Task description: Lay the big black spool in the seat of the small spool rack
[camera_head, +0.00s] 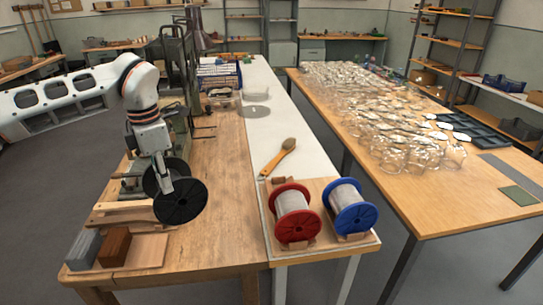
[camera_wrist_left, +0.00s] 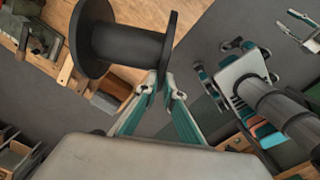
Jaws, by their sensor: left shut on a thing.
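The big black spool (camera_head: 181,204) is held in the air over the left part of the wooden bench, its round flange facing the head camera. My left gripper (camera_head: 166,188) is shut on the spool's rim. In the left wrist view the spool (camera_wrist_left: 128,43) shows its thick barrel between two flanges, and the fingertips (camera_wrist_left: 162,84) meet the edge of one flange. A wooden stand (camera_head: 110,214) sits on the bench just behind and left of the spool. I cannot tell for sure if it is the small spool rack; the spool and arm hide part of it.
A red spool (camera_head: 292,215) and a blue spool (camera_head: 350,207) stand on a board to the right. A brush (camera_head: 279,157) lies behind them. Grey (camera_head: 84,248) and brown (camera_head: 115,246) blocks sit at the bench's front left. The bench's middle is clear.

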